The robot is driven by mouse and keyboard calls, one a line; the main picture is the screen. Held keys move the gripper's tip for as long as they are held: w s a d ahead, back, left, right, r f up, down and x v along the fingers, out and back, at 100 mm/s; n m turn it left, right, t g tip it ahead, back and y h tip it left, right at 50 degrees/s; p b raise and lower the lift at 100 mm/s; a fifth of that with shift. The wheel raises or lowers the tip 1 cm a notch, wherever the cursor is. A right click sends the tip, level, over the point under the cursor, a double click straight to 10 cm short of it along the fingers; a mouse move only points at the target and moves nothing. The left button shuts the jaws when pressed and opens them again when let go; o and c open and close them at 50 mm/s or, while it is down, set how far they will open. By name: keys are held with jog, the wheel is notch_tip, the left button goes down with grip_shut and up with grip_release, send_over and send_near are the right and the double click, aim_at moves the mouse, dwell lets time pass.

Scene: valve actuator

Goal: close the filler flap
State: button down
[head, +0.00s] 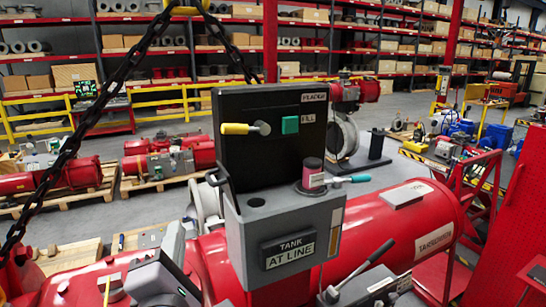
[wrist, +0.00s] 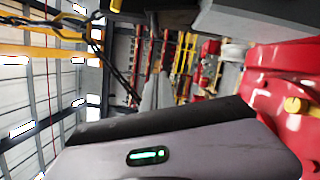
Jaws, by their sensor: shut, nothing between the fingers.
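A grey box (head: 270,225) labelled "TANK AT LINE" stands above the red cylinder. A dark panel (head: 258,158) rises upright behind its top and carries a green square and a yellow-handled lever. I cannot tell for certain whether this panel is the filler flap. A dark pink-topped cylinder (head: 312,172) and a teal-handled lever (head: 350,179) are on the box top. My gripper (head: 174,236) appears at lower left, left of and below the box, pointing up, apart from the panel. In the wrist view its narrow grey fingers (wrist: 158,88) look shut and empty.
A dark chain (head: 100,95) hangs from a yellow hook at upper left. A black-handled lever (head: 362,262) rises at lower right. In the wrist view a red part (wrist: 285,85) fills the right side.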

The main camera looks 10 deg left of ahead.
jog(key=w+r+p, duration=0.2)
jog(key=w+p, duration=0.1)
jog(key=w, duration=0.8)
jog(key=shift+d, duration=0.2)
jog(key=shift+w+a, duration=0.1)
jog(key=shift+w, duration=0.05)
jog(key=shift+r, duration=0.1)
